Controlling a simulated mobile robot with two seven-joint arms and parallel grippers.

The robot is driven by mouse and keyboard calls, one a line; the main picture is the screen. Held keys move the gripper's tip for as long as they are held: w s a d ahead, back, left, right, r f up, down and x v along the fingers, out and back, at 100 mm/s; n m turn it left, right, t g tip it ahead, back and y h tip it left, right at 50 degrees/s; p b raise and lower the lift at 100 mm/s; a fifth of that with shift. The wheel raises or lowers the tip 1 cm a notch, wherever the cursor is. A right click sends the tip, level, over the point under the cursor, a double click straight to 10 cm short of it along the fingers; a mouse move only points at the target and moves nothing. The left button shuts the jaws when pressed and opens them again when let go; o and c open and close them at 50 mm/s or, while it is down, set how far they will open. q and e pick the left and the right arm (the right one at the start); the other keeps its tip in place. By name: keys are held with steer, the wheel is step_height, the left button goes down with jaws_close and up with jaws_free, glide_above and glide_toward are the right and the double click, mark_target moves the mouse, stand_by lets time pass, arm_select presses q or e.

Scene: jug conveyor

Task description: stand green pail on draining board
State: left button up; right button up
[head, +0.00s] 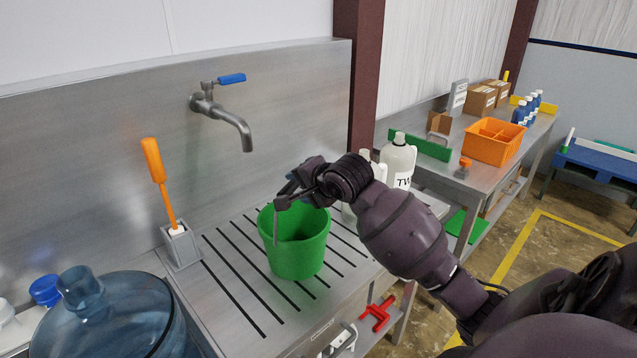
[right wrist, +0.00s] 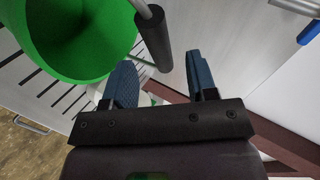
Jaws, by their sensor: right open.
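The green pail (head: 296,243) stands upright on the slotted steel draining board (head: 230,288). Its inside shows in the right wrist view (right wrist: 75,40). Its wire handle is raised, and the dark handle grip (right wrist: 153,38) lies in line with the gap between my right gripper's fingers. My right gripper (head: 290,188) is above the pail's rim. In the right wrist view its two blue fingers (right wrist: 161,72) are apart and not closed on the grip. My left gripper is not in view.
A large blue water bottle (head: 105,315) stands at the front left. An orange-handled brush in a holder (head: 180,245) is left of the pail. A tap (head: 225,115) juts from the back wall. White jugs (head: 398,160) stand behind my right arm.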

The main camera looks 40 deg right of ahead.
steer(key=v, duration=0.8)
steer(key=s+a+f+n, duration=0.1)
steer(key=s+f+n, duration=0.1)
steer(key=f, duration=0.5)
steer(key=s+f+n, duration=0.2)
steer(key=f+n, duration=0.1)
steer(key=f, duration=0.4)
steer(key=s+a+f+n, duration=0.1)
steer(key=s+f+n, duration=0.1)
steer(key=f, duration=0.5)
steer(key=shift+s+a+f+n, duration=0.3)
steer(key=shift+s+a+f, duration=0.05)
steer(key=shift+f, duration=0.05)
steer(key=s+a+f+n, duration=0.3)
steer(key=s+f+n, duration=0.1)
steer(key=s+f, duration=0.2)
steer(key=s+a+f+n, duration=0.4)
steer(key=s+f, duration=0.3)
steer(key=shift+s+a+f, duration=0.2)
steer(key=shift+a+f, duration=0.1)
steer(key=shift+f, duration=0.05)
